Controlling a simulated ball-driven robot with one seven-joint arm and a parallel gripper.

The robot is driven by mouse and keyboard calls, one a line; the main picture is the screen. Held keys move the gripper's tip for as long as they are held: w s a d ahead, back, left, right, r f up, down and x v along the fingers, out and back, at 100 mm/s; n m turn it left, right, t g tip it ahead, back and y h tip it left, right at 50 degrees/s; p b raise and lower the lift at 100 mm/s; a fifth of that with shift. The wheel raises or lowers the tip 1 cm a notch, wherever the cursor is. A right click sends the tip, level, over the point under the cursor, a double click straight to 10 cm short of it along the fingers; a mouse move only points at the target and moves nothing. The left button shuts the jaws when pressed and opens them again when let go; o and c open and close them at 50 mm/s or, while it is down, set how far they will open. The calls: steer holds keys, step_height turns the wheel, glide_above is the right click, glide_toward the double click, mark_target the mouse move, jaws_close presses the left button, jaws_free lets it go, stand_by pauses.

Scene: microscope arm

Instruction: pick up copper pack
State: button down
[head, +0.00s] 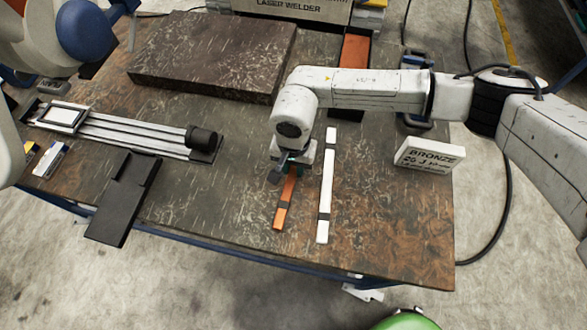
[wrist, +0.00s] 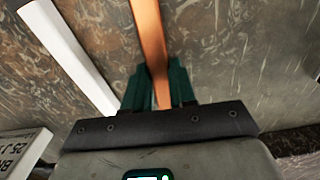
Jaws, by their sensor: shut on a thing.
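The copper pack (head: 286,203) is a narrow orange-brown bar with a grey band, lying along the worn metal table (head: 370,240). My gripper (head: 291,160) is over its far end, and the arm hides that end in the head view. In the wrist view, the green fingers of my gripper (wrist: 158,88) are shut on the copper pack (wrist: 150,38), one on each side. I cannot tell whether the bar is clear of the table.
A silver-white bar (head: 326,190) lies close to the right of the copper pack and also shows in the wrist view (wrist: 66,50). A white BRONZE sign (head: 429,156) stands further right. A dark slab (head: 213,50) and a railed fixture (head: 125,132) are to the left.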

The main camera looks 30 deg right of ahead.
steer(key=shift+r, duration=0.1)
steer(key=shift+r, duration=0.5)
steer(key=s+a+r+b, duration=0.4)
steer(key=s+a+r, duration=0.4)
steer(key=s+r, duration=0.35)
steer(key=w+d+f+n, duration=0.2)
steer(key=w+d+n, duration=0.15)
steer(key=w, duration=0.55)
steer(key=w+d+f+n, duration=0.2)
steer(key=w+d+f, duration=0.15)
steer(key=w, duration=0.55)
steer(key=r+n+p, duration=0.1)
steer(key=p, duration=0.3)
steer(key=s+d+r+n+p, duration=0.1)
steer(key=r+p, duration=0.1)
steer(key=p, duration=0.2)
steer(key=s+r+n+p, duration=0.1)
steer(key=r+p, duration=0.1)
steer(key=p, duration=0.3)
steer(key=shift+d+r+n, duration=0.15)
steer(key=shift+n, duration=0.1)
steer(key=shift+s+r, duration=0.1)
steer(key=shift+p, duration=0.3)
